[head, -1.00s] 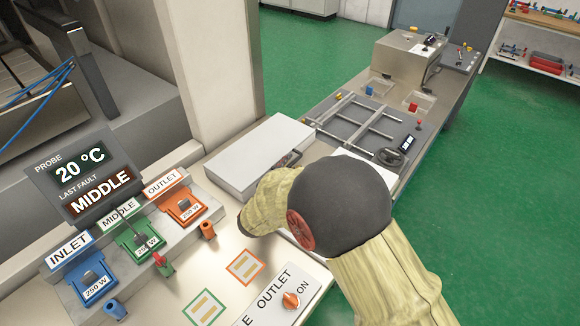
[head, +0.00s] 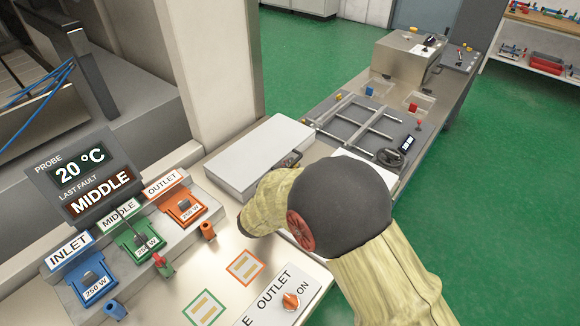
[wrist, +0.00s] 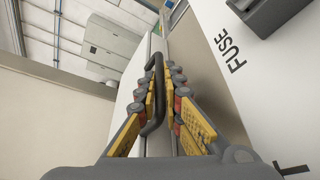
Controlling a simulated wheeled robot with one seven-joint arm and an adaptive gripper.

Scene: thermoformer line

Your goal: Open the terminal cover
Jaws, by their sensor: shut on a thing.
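The terminal cover looks to be the pale, flat lid (head: 245,155) on the grey box at the middle of the head view. It looks level, and I cannot tell whether it is raised at all. A dark bar handle (wrist: 158,70) shows in the wrist view, between my fingers. My gripper (wrist: 163,80) is shut on this handle, with its yellow-padded fingers on both sides of it. In the head view my arm hides most of the gripper; only a dark part shows at the cover's right edge.
A panel marked FUSE (wrist: 240,55) is close on the right in the wrist view. Blue, green and orange heater modules (head: 140,238) stand left of the cover, below a display (head: 85,175). A frame station (head: 365,125) lies beyond.

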